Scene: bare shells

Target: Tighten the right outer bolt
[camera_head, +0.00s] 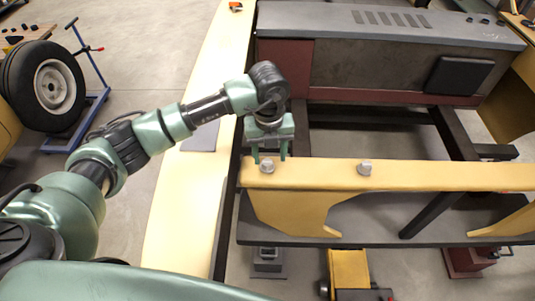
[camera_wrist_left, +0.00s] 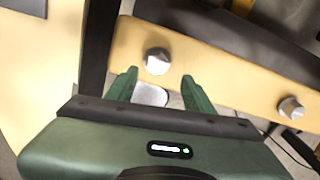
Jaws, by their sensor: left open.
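Two grey bolt heads sit on the yellow beam (camera_head: 440,176). One bolt (camera_head: 267,166) is near the beam's left end, and the other bolt (camera_head: 365,169) is further right. My left gripper (camera_head: 270,153) is open and empty, pointing down at the left-end bolt. In the left wrist view this bolt (camera_wrist_left: 157,61) shows just beyond and between the spread fingertips (camera_wrist_left: 159,76). I cannot tell whether they touch it. The other bolt (camera_wrist_left: 291,107) lies to the right there, clear of the fingers. My right gripper is not in view.
A grey and dark red machine body (camera_head: 400,55) stands behind the beam, with a dark frame (camera_head: 455,130) between. A long pale yellow panel (camera_head: 185,195) lies under my left arm. A wheel (camera_head: 45,85) on a blue stand (camera_head: 90,110) is at the far left.

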